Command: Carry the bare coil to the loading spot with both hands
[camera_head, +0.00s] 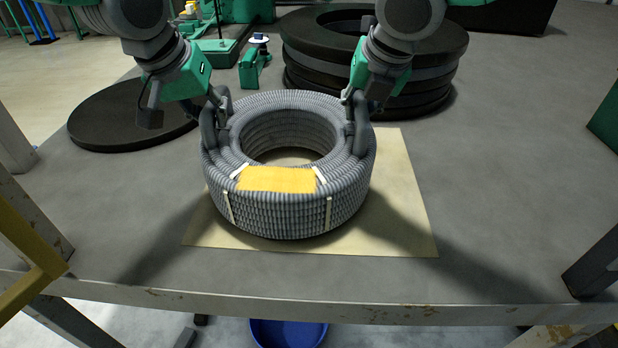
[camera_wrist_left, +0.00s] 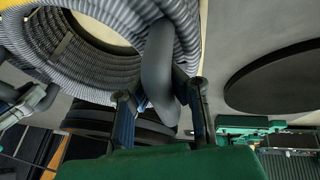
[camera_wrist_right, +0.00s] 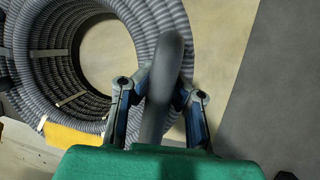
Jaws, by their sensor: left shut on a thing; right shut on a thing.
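The coil (camera_head: 345,190) is a ring of grey corrugated hose with white ties and a yellow label (camera_head: 277,179) on its near side. It lies level over a beige square sheet (camera_head: 405,225) on the table; whether it touches the sheet is unclear. My left gripper (camera_head: 214,108) is shut on a dark grey curved handle at the coil's left side, also visible in the left wrist view (camera_wrist_left: 158,65). My right gripper (camera_head: 352,103) is shut on the matching handle at the right side, also visible in the right wrist view (camera_wrist_right: 168,60).
A flat black disc (camera_head: 115,120) lies on the table at the left. A stack of black and grey rings (camera_head: 440,65) stands behind on the right. Small green tools (camera_head: 250,72) lie behind the coil.

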